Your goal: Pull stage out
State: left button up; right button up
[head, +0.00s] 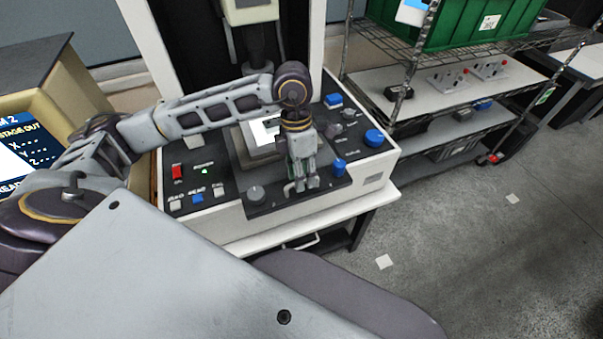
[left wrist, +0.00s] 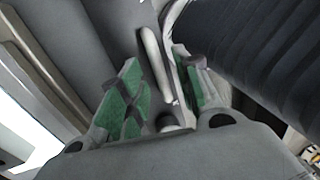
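The measuring machine's stage (head: 238,150) is a dark plate set into the machine's top, with a bright square on it. A pale bar handle (left wrist: 153,60) shows in the left wrist view. My left gripper (head: 304,188) points down over the front part of the stage. In the left wrist view, the green-padded fingers of my left gripper (left wrist: 160,92) stand apart on either side of the handle. A gap shows beside the bar, so the fingers look open around it. In the head view my gripper mostly hides the handle. My right gripper is not in view.
The machine's panel (head: 185,190) has a red switch (head: 177,172), blue knobs (head: 374,138) and a grey knob (head: 256,193) near the gripper. A monitor (head: 25,140) at left reads "STAGE OUT". A wire shelf with a green crate (head: 462,25) stands right.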

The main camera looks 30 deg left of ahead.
pick_arm(q)
jog(key=shift+w+a+r, duration=0.15)
jog(key=shift+r, duration=0.6)
notch_tip(320, 180, up, 10)
jog(key=w+a, duration=0.1)
jog(key=shift+a+r, duration=0.15)
jog(key=shift+a, duration=0.1)
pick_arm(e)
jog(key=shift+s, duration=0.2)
pick_arm(q)
jog(key=shift+w+r, duration=0.1)
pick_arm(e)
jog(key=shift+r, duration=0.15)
pick_arm(q)
notch_tip(320, 180, up, 9)
jog(key=p, duration=0.9)
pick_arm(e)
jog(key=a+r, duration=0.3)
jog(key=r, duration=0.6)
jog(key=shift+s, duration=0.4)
